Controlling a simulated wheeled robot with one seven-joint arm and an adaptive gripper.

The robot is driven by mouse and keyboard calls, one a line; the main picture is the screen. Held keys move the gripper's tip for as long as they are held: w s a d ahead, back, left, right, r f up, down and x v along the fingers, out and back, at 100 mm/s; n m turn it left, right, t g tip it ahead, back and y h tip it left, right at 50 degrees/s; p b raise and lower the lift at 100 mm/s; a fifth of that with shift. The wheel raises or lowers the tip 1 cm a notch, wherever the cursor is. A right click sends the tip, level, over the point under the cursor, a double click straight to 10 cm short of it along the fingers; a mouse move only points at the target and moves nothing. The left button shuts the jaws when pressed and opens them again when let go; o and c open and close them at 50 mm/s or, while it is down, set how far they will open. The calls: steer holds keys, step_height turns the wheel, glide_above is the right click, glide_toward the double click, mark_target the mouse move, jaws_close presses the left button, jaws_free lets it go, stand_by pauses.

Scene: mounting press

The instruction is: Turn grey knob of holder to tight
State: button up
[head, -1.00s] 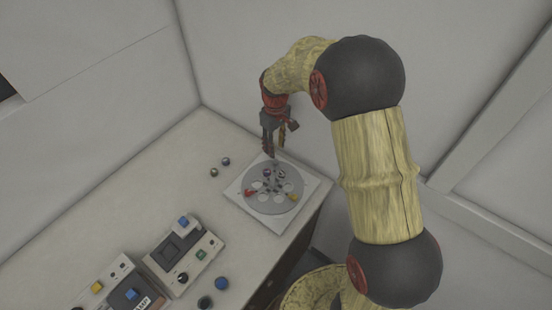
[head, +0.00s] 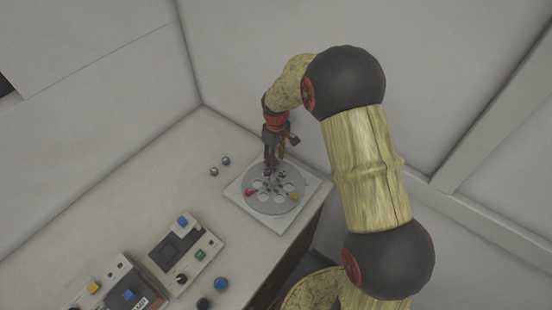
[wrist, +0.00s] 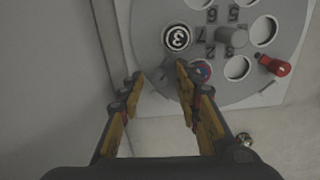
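The holder is a grey round disc (head: 262,207) with white round spots and numbers; it also shows in the wrist view (wrist: 138,30). A grey knob-like piece (wrist: 162,82) sits at the disc's rim, between my fingers in the wrist view; its turn position is unclear. My gripper (head: 270,167) is low over the disc's far edge. In the wrist view my gripper (wrist: 158,80) is open, its fingertips on either side of the grey piece. I cannot tell if they touch it. A grey cylinder (wrist: 232,37) stands at the disc's middle.
Two button boxes stand at lower left. Walls are close behind.

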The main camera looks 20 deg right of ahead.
steer(key=shift+c, duration=0.4)
steer(key=c, duration=0.7)
jaws_close()
steer(key=shift+r+m+p, duration=0.15)
steer(key=shift+m+p, duration=0.5)
steer(key=shift+m, duration=0.55)
steer(key=shift+m+p, duration=0.3)
steer(key=shift+m, duration=0.9)
steer(key=o, duration=0.7)
jaws_free()
steer(key=shift+o, duration=0.4)
